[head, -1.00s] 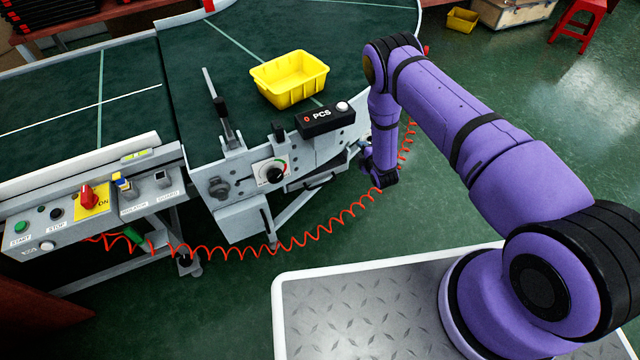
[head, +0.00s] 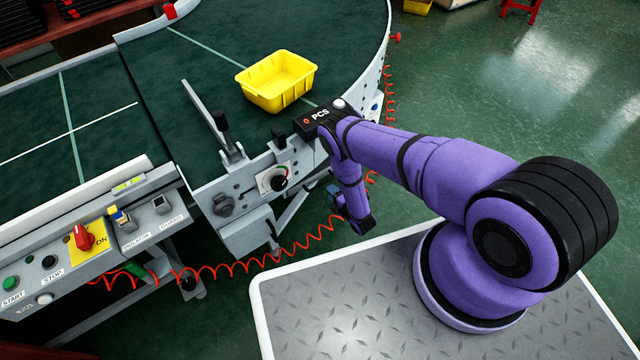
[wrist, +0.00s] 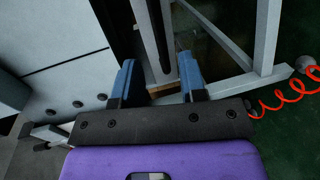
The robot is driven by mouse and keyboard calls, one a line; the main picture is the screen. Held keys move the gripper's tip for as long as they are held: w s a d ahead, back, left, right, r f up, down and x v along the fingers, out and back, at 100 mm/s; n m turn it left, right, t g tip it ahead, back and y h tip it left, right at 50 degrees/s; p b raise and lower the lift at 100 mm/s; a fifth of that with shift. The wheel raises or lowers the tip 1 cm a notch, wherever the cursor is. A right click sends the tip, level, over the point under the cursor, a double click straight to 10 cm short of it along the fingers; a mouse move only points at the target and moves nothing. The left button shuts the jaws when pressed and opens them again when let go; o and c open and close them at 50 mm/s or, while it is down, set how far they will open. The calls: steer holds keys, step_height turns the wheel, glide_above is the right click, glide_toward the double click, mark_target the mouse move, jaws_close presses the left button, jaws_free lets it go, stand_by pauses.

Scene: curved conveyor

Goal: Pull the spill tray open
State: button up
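My gripper (wrist: 158,82) is open, with two blue fingers apart and nothing held between them. In the wrist view, a long dark bar (wrist: 158,35) edged in pale grey lies beyond the fingers and lines up with the gap. I cannot tell whether it is part of the spill tray or touches a finger. In the head view, my gripper (head: 334,190) is mostly hidden behind my wrist, low beside the conveyor's end. A pale grey box (head: 246,232) hangs under the conveyor's side panel. My arm covers the area right of it, so the tray is not clearly seen.
A yellow bin (head: 278,82) stands on the green curved belt (head: 190,75). A black PCS counter (head: 318,116) and a dial (head: 275,180) are on the side panel. A red coiled cable (head: 240,265) runs low past the conveyor. Pale frame legs (wrist: 232,82) stand near my gripper.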

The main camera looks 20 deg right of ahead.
mark_target(323, 184)
steer(key=x, duration=0.7)
steer(key=shift+w, duration=0.15)
jaws_close()
